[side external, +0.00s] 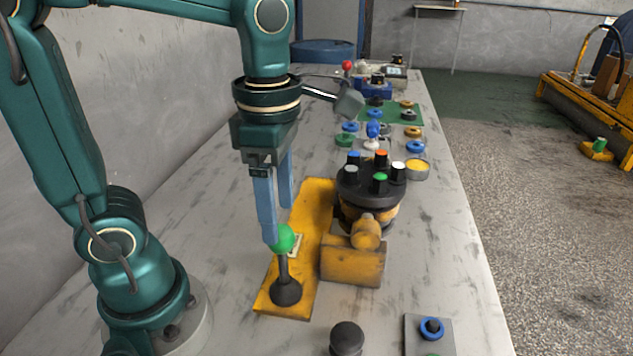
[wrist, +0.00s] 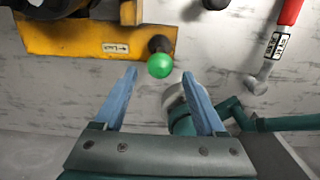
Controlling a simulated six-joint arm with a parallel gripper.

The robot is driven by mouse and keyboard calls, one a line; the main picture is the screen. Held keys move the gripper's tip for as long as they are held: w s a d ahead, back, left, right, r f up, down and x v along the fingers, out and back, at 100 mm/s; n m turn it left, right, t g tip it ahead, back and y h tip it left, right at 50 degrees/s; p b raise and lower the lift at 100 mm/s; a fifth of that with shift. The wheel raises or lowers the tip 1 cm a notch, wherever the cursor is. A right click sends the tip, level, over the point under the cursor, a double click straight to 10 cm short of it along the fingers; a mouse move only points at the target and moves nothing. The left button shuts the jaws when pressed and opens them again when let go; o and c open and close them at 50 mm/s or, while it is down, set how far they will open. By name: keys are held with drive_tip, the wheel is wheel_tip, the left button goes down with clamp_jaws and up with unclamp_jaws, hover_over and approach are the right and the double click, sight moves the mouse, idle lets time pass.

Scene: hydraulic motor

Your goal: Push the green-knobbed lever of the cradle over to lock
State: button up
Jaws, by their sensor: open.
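The lever has a green ball knob (side external: 283,238) on a dark shaft, which rises from a round black pivot at the near end of the yellow cradle plate (side external: 313,208). The shaft stands nearly upright. My gripper (side external: 278,224) points down at the knob with its blue fingers apart. In the wrist view, the green knob (wrist: 160,65) lies centred just beyond the gap between my open fingertips (wrist: 160,73). I cannot tell whether a finger touches it. A pale label (wrist: 115,48) with "Lock" and an arrow is on the plate beside the lever.
A dark round motor part (side external: 368,185) with several coloured pegs sits beside the plate, behind a yellow block (side external: 352,262). A black knob (side external: 346,338) and a grey plate with a blue ring (side external: 430,330) are near the front.

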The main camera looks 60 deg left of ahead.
sight(279, 227)
drive_tip(key=shift+f, duration=2.85)
drive_tip(key=c, duration=0.9)
drive_tip(key=shift+o, duration=0.3)
